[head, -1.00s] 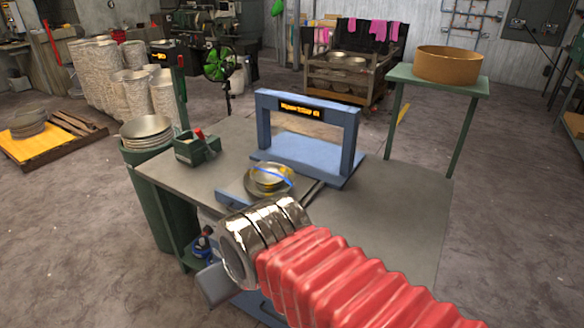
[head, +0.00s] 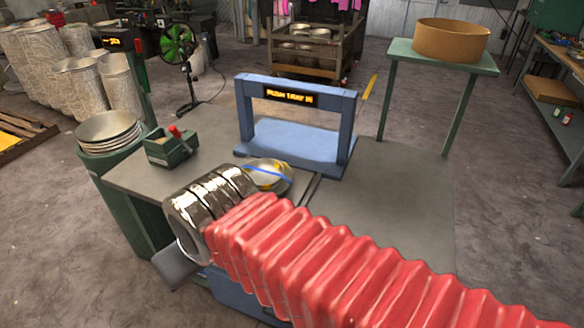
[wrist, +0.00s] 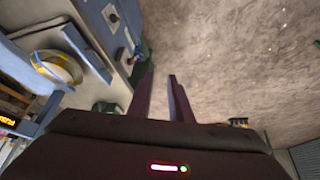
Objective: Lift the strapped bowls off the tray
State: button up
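The strapped bowls (head: 268,176) are a shallow metal stack with a blue strap across and yellow patches at the rim. They sit on the table just in front of the blue frame. My arm hides their near side and most of the tray in the head view. In the wrist view the bowls (wrist: 58,70) are at the far left, beside a blue-grey edge that seems to be the tray's (wrist: 88,52). My gripper (wrist: 160,78) has its two fingers apart with only floor showing between them. It is empty and off to the side of the bowls.
The blue frame (head: 297,95) with a lit sign reading "PUSH TRAY IN" stands behind the bowls. A green box (head: 171,148) sits at the table's left, near stacked bowls (head: 108,132) on a green drum. The table's right part (head: 400,200) is clear.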

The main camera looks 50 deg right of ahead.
jog(key=shift+w, duration=0.3)
jog(key=shift+d, duration=0.1)
jog(key=w+d+f+m, duration=0.1)
jog(key=w+d+m, duration=0.4)
jog(key=d, duration=0.3)
jog(key=w+d+f+m, duration=0.2)
jog(key=w+d+m, duration=0.3)
jog(key=d, duration=0.4)
jog(key=d+f+m, duration=0.3)
jog(key=d, duration=0.8)
jog(key=s+d+f+m+t, duration=0.1)
jog(key=d+f+m, duration=0.3)
jog(key=d, duration=0.7)
jog(key=shift+s+d+m, duration=0.2)
jog(key=shift+d+m, duration=0.1)
jog(key=shift+d, duration=0.1)
jog(key=shift+w+f, duration=0.1)
